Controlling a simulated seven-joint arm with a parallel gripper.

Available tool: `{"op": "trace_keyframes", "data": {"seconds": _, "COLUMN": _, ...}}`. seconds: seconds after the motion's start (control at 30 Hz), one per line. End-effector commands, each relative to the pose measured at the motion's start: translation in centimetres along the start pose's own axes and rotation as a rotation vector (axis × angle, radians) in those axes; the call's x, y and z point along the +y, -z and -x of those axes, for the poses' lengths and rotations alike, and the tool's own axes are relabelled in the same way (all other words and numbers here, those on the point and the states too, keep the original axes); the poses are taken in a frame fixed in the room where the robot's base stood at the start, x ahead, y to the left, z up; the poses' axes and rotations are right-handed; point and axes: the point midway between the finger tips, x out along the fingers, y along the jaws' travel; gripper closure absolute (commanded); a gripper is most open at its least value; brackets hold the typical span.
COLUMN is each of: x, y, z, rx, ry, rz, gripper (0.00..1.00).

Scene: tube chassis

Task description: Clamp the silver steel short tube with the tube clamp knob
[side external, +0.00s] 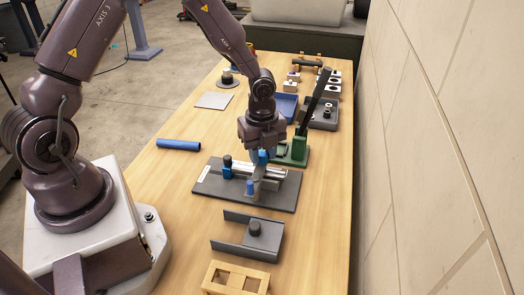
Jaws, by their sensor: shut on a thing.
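The silver steel short tube (241,169) lies in a fixture on a dark grey base plate (215,189), its middle partly hidden by my gripper. A blue block with a black knob (227,161) on top stands at the tube's left end. My gripper (262,157) points down over the middle of the fixture. It is shut on a small blue piece; I cannot tell whether this is the tube clamp knob. Another blue part (249,187) stands at the near side of the fixture. The contact at the fingertips is too small to make out.
A blue tube (178,145) lies left of the fixture. A green stand with a tall black lever (300,147) is close behind on the right. A blue tray (286,104) is farther back.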

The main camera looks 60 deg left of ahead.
Motion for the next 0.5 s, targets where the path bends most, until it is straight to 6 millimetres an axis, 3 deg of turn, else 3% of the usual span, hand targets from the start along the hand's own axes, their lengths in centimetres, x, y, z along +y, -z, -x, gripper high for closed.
{"op": "trace_keyframes", "data": {"seconds": 0.33, "x": -0.13, "y": 0.05, "z": 0.14, "rx": 0.0, "ry": 0.004, "rz": -0.002, "gripper": 0.92}}
{"op": "trace_keyframes", "data": {"seconds": 0.37, "x": -0.13, "y": 0.05, "z": 0.14, "rx": 0.0, "ry": 0.004, "rz": -0.002, "gripper": 0.62}}
{"op": "trace_keyframes", "data": {"seconds": 0.43, "x": -0.11, "y": 0.05, "z": 0.12, "rx": 0.0, "ry": 0.003, "rz": -0.002, "gripper": 0.46}}
{"op": "trace_keyframes", "data": {"seconds": 0.5, "x": -0.09, "y": 0.04, "z": 0.09, "rx": 0.0, "ry": 0.003, "rz": -0.002, "gripper": 0.43}}
